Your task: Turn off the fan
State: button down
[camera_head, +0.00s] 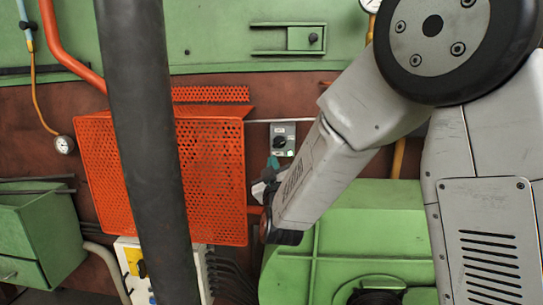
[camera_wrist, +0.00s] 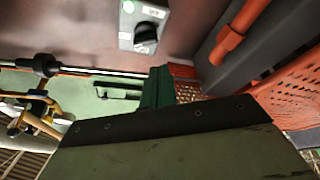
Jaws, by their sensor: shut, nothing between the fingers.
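A grey switch box (camera_head: 283,139) with a dark rotary knob (camera_head: 279,142) is mounted on the brown wall, right of the orange mesh guard. In the wrist view the box (camera_wrist: 144,24) is at the top centre, with its black knob (camera_wrist: 147,32), a small label and green round marks. My gripper (camera_head: 273,163) is just below the box in the head view, its green fingers together and empty. In the wrist view the shut fingers (camera_wrist: 157,88) lie below the box and look apart from the knob. I cannot tell which machine is the fan.
An orange perforated guard (camera_head: 220,180) stands close left of my gripper. A green machine housing (camera_head: 350,230) is below and right. A white box with a yellow switch (camera_head: 134,262) is at lower left. A thin horizontal rod (camera_wrist: 90,71) crosses the wrist view.

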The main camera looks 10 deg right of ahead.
aim_at(279, 143)
jog(key=x, duration=0.9)
jog(key=shift+f+n+y, duration=0.3)
jog(key=shift+n+y, duration=0.3)
jog(key=shift+n, duration=0.6)
jog(key=n, duration=0.2)
jog(key=n+g+y, duration=0.1)
jog(key=n, duration=0.1)
jog(key=shift+d+f+y, duration=0.1)
jog(key=shift+f+y, duration=0.2)
jog(key=shift+f, duration=0.05)
jog(key=n, duration=0.2)
jog(key=n+g, duration=0.1)
jog(key=n, duration=0.1)
jog(key=n+y, duration=0.1)
jog(key=n, duration=0.1)
jog(key=shift+s+d+f+g, duration=0.15)
jog(key=shift+d+f+g, duration=0.15)
jog(key=shift+f+g, duration=0.1)
jog(key=shift+d+f, duration=0.1)
